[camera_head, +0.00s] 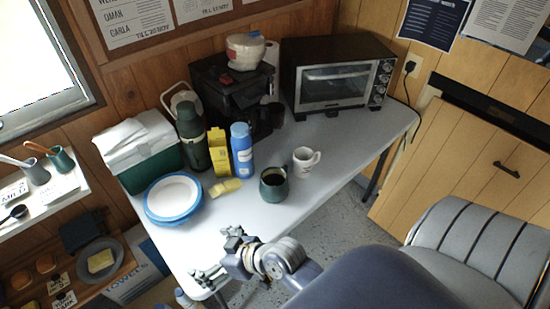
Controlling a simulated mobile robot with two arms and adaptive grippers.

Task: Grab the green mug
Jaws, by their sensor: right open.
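A green mug (273,189) with dark contents stands upright on the grey-white table (335,150), near its front edge. A white mug (304,164) stands just behind it to the right. My right gripper (213,256) is open at the table's front left corner, nearer to me than the green mug and to its left. Its fingers point left and are apart from the mug. Nothing shows between them. Another small green mug (63,160) stands on the shelf at the far left with something sticking out. My left gripper is not in view.
Blue-rimmed plates (173,199), a yellow box (219,152), a blue bottle (242,150) and a green flask (193,137) stand left of the mug. A toaster oven (340,75) is behind. The table's right part is clear. A grey chair (480,245) stands front right.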

